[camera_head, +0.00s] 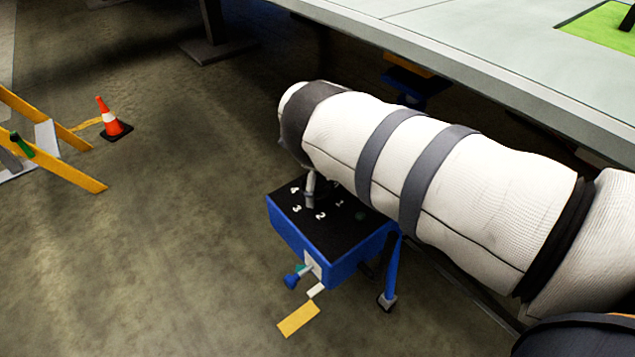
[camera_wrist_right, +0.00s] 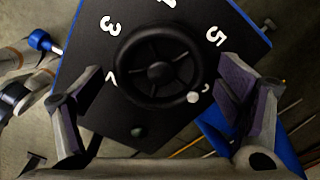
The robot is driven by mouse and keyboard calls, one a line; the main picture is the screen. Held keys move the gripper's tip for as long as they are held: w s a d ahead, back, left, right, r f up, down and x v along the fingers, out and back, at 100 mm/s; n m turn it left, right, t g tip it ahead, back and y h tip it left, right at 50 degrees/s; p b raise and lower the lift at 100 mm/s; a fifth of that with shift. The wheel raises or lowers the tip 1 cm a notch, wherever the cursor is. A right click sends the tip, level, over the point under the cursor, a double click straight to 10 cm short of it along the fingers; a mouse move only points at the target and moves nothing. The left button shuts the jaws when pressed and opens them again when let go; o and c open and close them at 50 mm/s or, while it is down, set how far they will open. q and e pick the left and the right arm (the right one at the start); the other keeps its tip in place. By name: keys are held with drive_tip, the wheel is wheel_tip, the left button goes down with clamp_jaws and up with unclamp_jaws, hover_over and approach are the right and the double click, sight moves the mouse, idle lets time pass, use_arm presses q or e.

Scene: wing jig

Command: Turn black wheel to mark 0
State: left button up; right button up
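The black wheel (camera_wrist_right: 157,67) sits on the black top panel of a blue box (camera_head: 345,265). In the head view my right arm hides the wheel. The wheel has a pale knob (camera_wrist_right: 193,97) on its rim, at the lower right in the wrist view. White numbers ring it; 3 and 5 read clearly there, others are partly cut off or hidden, and I cannot make out a 0. My right gripper (camera_wrist_right: 161,76) is open, its fingers on either side of the wheel; contact is not clear. One finger shows in the head view (camera_head: 310,189). My left gripper is out of view.
A blue-knobbed crank (camera_head: 293,280) sticks out from the box's front. A large grey wing surface (camera_head: 480,45) spans the upper right, above the box. An orange cone (camera_head: 111,120) and yellow frame (camera_head: 60,160) stand at left. The floor between is clear.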

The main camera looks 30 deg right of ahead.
sight(318, 186)
wheel_tip(318, 186, up, 8)
drive_tip(key=shift+f, duration=0.2)
idle(0.3)
